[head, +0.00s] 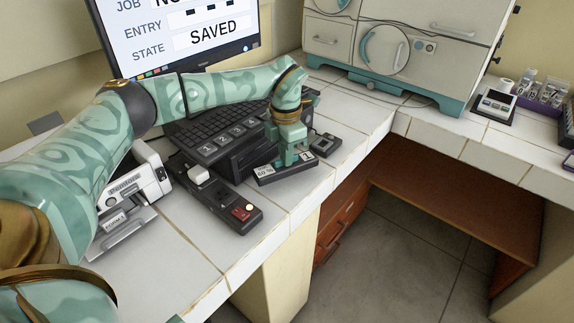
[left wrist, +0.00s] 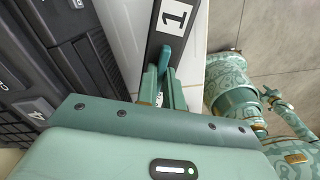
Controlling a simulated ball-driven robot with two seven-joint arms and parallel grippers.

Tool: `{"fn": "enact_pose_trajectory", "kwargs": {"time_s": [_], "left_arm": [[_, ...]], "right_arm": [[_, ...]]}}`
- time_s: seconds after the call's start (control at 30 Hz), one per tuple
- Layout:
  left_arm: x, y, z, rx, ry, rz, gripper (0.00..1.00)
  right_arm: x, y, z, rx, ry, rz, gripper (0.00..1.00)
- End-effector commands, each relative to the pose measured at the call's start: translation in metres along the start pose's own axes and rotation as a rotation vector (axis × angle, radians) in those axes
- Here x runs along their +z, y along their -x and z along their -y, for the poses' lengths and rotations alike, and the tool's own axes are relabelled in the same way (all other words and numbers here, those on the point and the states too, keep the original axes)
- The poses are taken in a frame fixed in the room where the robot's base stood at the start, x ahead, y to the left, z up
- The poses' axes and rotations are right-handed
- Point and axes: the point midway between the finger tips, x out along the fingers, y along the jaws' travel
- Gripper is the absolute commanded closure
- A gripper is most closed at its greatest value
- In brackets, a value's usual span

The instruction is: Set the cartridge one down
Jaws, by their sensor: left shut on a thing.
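Cartridge one (head: 268,177) is a dark flat bar with white labels, one reading "1" and one reading 50 %. It lies level at the white counter's front part, right of the numbered dark rack. My left gripper (head: 291,158) points down from above and is shut on its middle. In the left wrist view the cartridge's "1" end (left wrist: 175,15) shows just beyond the fingers (left wrist: 164,85). I cannot tell whether the cartridge touches the counter. My right gripper is not in view.
The dark rack (head: 228,148) with numbered places stands close left of the cartridge. A small dark block (head: 323,145) is just behind it. A power strip (head: 235,208) with a red switch lies nearer. The counter's front edge is close; beyond it is open floor (head: 400,250).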

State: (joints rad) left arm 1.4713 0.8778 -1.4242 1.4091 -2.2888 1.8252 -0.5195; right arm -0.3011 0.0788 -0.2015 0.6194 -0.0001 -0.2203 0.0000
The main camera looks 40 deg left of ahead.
Motion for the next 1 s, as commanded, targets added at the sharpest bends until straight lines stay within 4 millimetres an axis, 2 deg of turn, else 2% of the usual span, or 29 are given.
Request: {"fn": "enact_pose_trajectory", "kwargs": {"time_s": [0.03, 0.17, 0.47, 0.5, 0.57, 0.6, 0.87, 1.0], "left_arm": [[-0.001, -0.015, 0.001, -0.004, -0.002, -0.005, 1.0], [-0.001, -0.031, 0.001, -0.004, -0.001, -0.005, 1.0], [-0.001, -0.029, 0.001, -0.002, -0.001, -0.002, 1.0], [-0.002, -0.03, 0.001, -0.002, -0.001, -0.003, 0.89], [-0.002, -0.03, 0.001, -0.001, -0.001, -0.003, 0.72], [-0.002, -0.03, 0.001, -0.002, -0.001, -0.003, 0.7], [-0.002, -0.029, 0.001, -0.002, -0.001, -0.003, 0.7], [-0.001, -0.012, 0.001, 0.001, -0.001, 0.001, 0.7]], "right_arm": [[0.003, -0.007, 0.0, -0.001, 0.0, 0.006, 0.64], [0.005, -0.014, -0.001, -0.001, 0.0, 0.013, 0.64], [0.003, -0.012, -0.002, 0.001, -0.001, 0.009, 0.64], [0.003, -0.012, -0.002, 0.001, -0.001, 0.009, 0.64], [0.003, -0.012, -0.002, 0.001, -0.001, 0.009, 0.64], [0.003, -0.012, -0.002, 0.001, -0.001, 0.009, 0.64], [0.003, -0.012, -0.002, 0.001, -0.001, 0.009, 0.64], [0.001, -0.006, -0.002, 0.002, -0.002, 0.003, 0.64]]}}
